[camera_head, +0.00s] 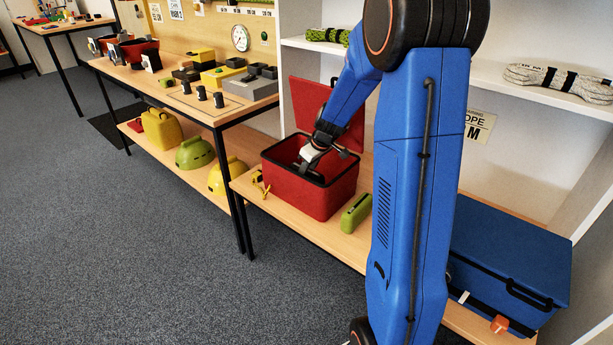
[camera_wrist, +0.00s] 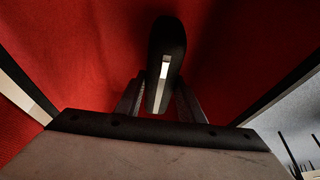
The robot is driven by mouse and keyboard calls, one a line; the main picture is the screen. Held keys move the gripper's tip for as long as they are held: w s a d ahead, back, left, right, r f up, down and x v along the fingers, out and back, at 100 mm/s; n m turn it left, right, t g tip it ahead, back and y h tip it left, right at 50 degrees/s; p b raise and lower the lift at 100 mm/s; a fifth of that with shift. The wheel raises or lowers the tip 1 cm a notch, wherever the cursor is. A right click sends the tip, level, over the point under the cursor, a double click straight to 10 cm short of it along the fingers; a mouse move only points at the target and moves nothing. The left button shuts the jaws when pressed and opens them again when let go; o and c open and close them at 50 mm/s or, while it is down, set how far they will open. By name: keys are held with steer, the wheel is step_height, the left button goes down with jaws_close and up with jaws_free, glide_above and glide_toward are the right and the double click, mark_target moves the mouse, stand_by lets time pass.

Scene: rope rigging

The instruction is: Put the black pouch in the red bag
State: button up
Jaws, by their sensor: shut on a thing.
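The red bag (camera_head: 312,190) stands on the low wooden shelf with its lid (camera_head: 308,102) raised at the back. My gripper (camera_head: 310,166) reaches down into its open top. In the wrist view my gripper (camera_wrist: 158,100) is shut on the black pouch (camera_wrist: 167,42), a dark rounded thing with a small pale label. The red inside of the bag surrounds the pouch in that view. Whether the pouch touches the bag's floor cannot be told. In the head view the pouch is hardly distinguishable inside the dark rim.
A green case (camera_head: 356,215) stands just right of the bag, and a small yellow item (camera_head: 260,184) lies to its left. A blue bag (camera_head: 512,255) sits shut at the right. A workbench (camera_head: 150,85) with tools is at the left. The carpet in front is clear.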

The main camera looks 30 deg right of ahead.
steer(key=shift+f, duration=0.8)
steer(key=shift+f, duration=0.15)
steer(key=o, duration=1.2)
